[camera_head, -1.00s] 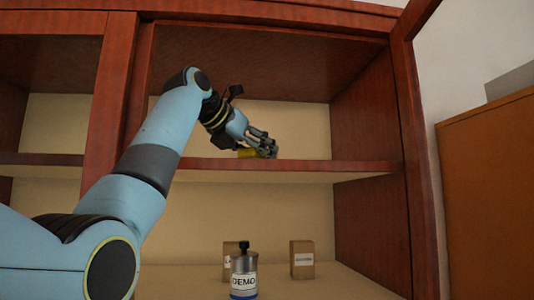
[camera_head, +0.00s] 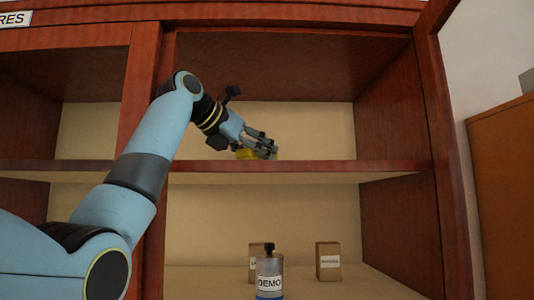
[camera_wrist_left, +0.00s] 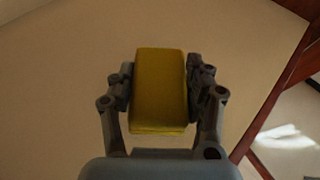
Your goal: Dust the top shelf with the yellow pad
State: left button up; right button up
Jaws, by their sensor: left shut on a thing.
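The yellow pad (camera_head: 244,154) is at the upper shelf (camera_head: 320,167), just above its front edge in the head view. My left gripper (camera_head: 265,148) is shut on it, reaching in from the left. In the left wrist view the pad (camera_wrist_left: 160,92) sits between the two fingers of the gripper (camera_wrist_left: 160,80), one on each long side. A pale surface lies behind it. I cannot tell whether the pad touches the shelf board. In the head view the gripper partly hides the pad. My right gripper is not in view.
On the lower level stand a grey DEMO bottle (camera_head: 269,275) with a black cap and two brown boxes, one at right (camera_head: 328,261), one partly behind the bottle. A red-brown post (camera_head: 145,110) and side wall (camera_head: 390,115) bound the bay. The upper shelf looks otherwise clear.

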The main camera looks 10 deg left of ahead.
pick_arm(q)
jog(key=shift+s+a, duration=0.2)
jog(key=shift+a, duration=0.05)
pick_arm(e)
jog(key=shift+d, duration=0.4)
pick_arm(q)
jog(key=shift+s, duration=0.1)
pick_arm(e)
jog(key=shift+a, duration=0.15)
